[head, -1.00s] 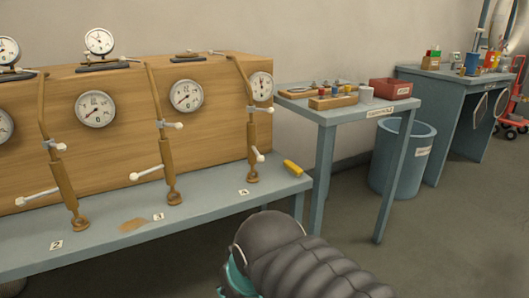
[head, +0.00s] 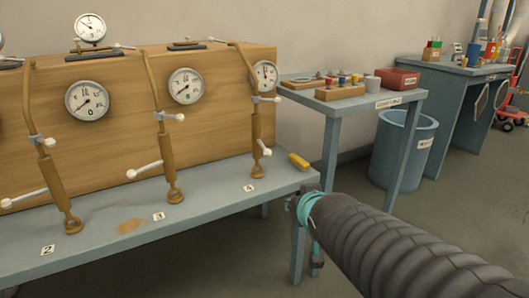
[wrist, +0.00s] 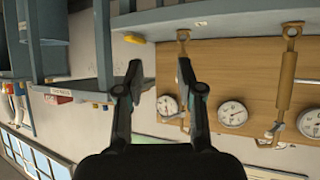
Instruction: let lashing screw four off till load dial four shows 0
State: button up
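Lashing screw four (head: 257,128) is the rightmost brown screw on the wooden board, above the tag "4" (head: 249,188). It has white-ended levers. Load dial four (head: 264,76) is beside its top; its needle points roughly upward, and the number is too small to read. My gripper (wrist: 159,68) is open and empty in the wrist view, where the scene appears upside down. Dial four (wrist: 167,105) shows between and beyond the fingers there; screw four (wrist: 183,36) is partly hidden by the right finger. In the head view my gripper is off the bench's right end, apart from the screw, fingertips unclear.
Screw three (head: 168,150) and screw two (head: 55,180) stand left along the grey bench (head: 205,180). A yellow object (head: 299,161) lies at its right corner. A side table (head: 350,106) with small parts and a blue-grey bin (head: 405,150) stand to the right. Open floor lies in front.

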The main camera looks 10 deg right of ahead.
aim_at(263, 145)
jog(key=w+a+t+y, duration=0.1)
jog(key=w+t, duration=0.1)
jog(key=w, duration=0.6)
jog(key=w+a+r+n+t+y, duration=0.1)
jog(key=w+t, duration=0.1)
jog(key=w, duration=0.6)
jog(key=w+a+r+t+y+b, duration=0.1)
jog(key=w+t, duration=0.1)
jog(key=w, duration=0.7)
jog(key=shift+w+a, duration=0.1)
jog(key=shift+a, duration=0.1)
grip_shut()
